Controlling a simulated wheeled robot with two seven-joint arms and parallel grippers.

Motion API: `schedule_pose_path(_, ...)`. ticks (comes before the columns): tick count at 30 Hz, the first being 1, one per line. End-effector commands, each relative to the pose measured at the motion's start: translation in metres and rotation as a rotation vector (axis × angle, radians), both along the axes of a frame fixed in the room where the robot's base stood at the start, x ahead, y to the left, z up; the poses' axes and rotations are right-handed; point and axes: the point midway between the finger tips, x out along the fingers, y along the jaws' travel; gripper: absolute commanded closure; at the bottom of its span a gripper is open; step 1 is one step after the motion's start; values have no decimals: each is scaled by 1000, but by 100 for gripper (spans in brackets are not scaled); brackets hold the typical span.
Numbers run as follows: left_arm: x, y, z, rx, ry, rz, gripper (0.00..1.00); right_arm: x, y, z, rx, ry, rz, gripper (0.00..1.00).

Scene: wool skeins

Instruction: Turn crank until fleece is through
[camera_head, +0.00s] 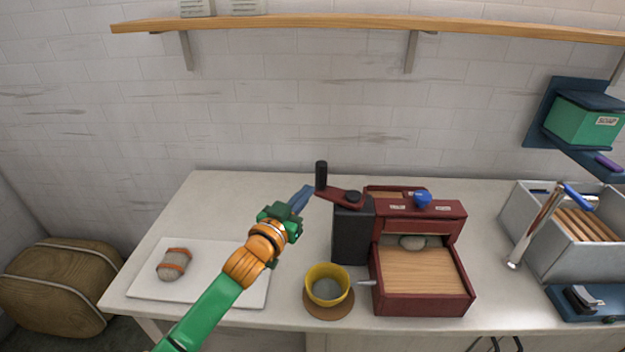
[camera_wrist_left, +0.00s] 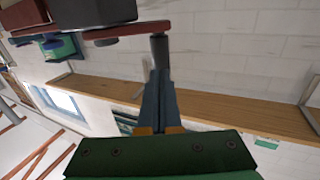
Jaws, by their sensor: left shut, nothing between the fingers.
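A dark red box machine (camera_head: 424,300) with a wooden bed stands on the table. Its crank has a dark red arm (camera_head: 337,192) and an upright black handle (camera_head: 321,174), on the machine's left. A grey lump of fleece (camera_head: 412,242) shows partly under the red crosspiece at the back of the bed. My left gripper (camera_head: 306,193) is shut and empty, its blue fingertips close beside the crank handle. In the left wrist view the black handle (camera_wrist_left: 160,50) lies just beyond the shut fingertips (camera_wrist_left: 160,76); I cannot tell whether they touch. My right gripper is not in view.
A banded grey skein (camera_head: 173,264) lies on a white board at left. A grey crate (camera_head: 560,250) stands at right. A wooden shelf (camera_head: 300,21) runs along the wall above.

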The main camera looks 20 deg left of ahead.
Motion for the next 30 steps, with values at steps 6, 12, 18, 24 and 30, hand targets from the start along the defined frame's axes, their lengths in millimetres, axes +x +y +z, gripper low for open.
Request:
schedule_pose_path(6, 34, -5, 2, 1, -1, 0, 100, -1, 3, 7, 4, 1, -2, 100)
schedule_pose_path(12, 44, -6, 0, 3, -1, 0, 100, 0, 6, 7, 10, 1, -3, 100)
schedule_pose_path(18, 44, -6, 0, 2, 0, 0, 100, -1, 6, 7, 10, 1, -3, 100)
schedule_pose_path(24, 61, -1, -3, 3, -2, 1, 100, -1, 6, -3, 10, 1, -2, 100)
schedule_pose_path(30, 77, 1, 0, 2, 0, 0, 100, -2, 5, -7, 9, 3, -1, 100)
